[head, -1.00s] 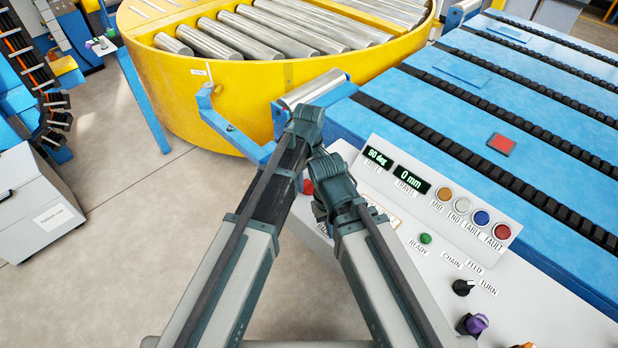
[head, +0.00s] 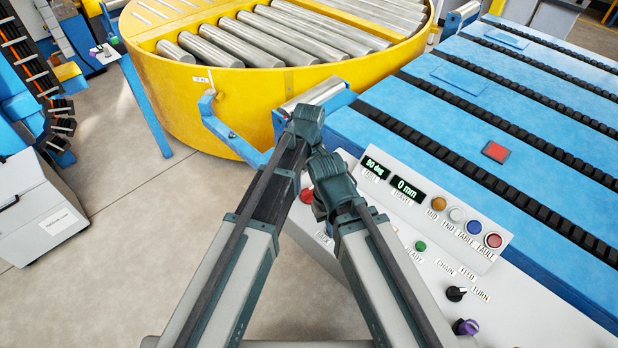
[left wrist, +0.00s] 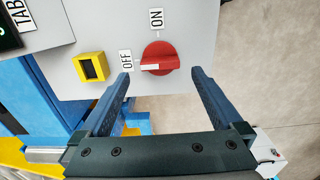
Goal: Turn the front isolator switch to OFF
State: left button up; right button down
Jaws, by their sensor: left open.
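In the left wrist view a red rotary isolator switch (left wrist: 158,58) sits on a grey panel. In the head view a red part (head: 307,195) shows at the console's left end, partly hidden by my arm. The left fingertips are hidden there, and my right gripper cannot be made out.
A yellow square part (left wrist: 90,67) sits left of the switch. A yellow roller turntable (head: 200,100) and a blue chain conveyor (head: 480,130) stand behind. Open floor (head: 130,270) lies to the left.

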aim_at(309, 190)
pick_arm(q)
notch_tip(309, 190, up, 9)
jog(key=p, duration=0.8)
jog(key=shift+r, duration=0.1)
jog(key=s+a+m, duration=0.4)
jog(key=s+a, duration=0.1)
jog(key=a, duration=0.3)
jog(key=s+a+m, duration=0.5)
jog(key=s+a, duration=0.1)
jog(key=a, duration=0.3)
jog(key=s+d+f+m+y+b, duration=0.1)
jog(key=s+d+m, duration=0.3)
jog(key=d, duration=0.7)
jog(key=shift+s+f+b, duration=0.6)
jog(key=shift+s+b, duration=0.05)
jog(key=shift+s, duration=0.35)
jog(key=shift+c, duration=0.3)
